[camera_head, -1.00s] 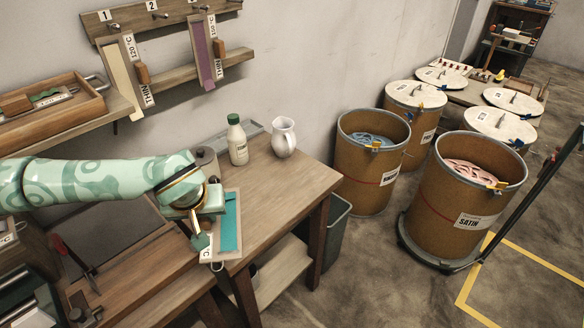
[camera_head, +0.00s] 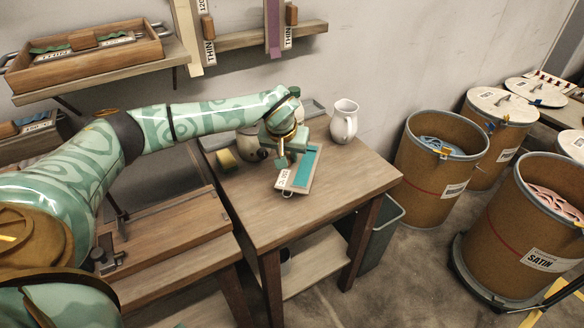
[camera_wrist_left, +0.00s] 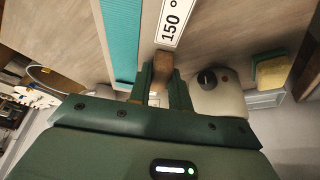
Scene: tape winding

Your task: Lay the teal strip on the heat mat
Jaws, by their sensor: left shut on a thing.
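I cannot tell whether the board touches the tabletop. I cannot make out a heat mat. My right gripper is not in view.
A white pitcher (camera_head: 344,122) stands behind the board. A white container with a dark knob (camera_wrist_left: 218,92) and a yellow block (camera_head: 227,160) are to its left, near the back. The table's front is clear. Drums (camera_head: 440,165) stand to the right.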

